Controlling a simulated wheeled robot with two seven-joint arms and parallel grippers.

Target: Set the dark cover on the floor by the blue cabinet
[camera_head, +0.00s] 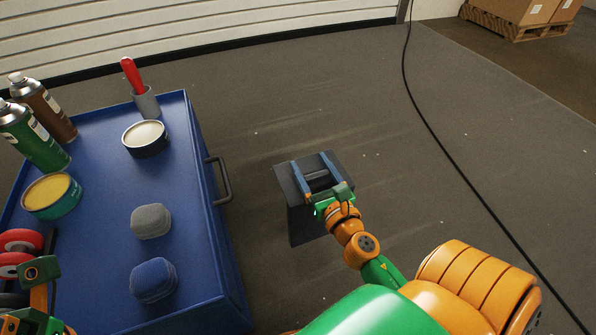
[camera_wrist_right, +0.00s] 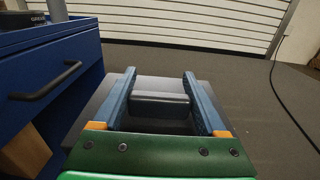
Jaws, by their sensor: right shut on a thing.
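The dark cover (camera_head: 303,222) is a dark grey box-like piece to the right of the blue cabinet (camera_head: 178,182), with a gap between them. My right gripper (camera_head: 312,166) is shut on the cover at its top. In the right wrist view a dark raised grip of the cover (camera_wrist_right: 160,106) sits between the two blue fingers (camera_wrist_right: 160,82). The cover looks upright; I cannot tell whether its underside touches the floor. My left gripper (camera_head: 40,270) shows only in part at the lower left, over the cabinet top; its fingers are not clear.
The cabinet top carries spray cans (camera_head: 38,130), tins (camera_head: 146,138), a red-handled tool in a grey cup (camera_head: 145,100) and grey and blue pads (camera_head: 151,221). The cabinet handle (camera_head: 219,182) sticks out toward the cover. A black cable (camera_head: 438,135) crosses the otherwise open floor.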

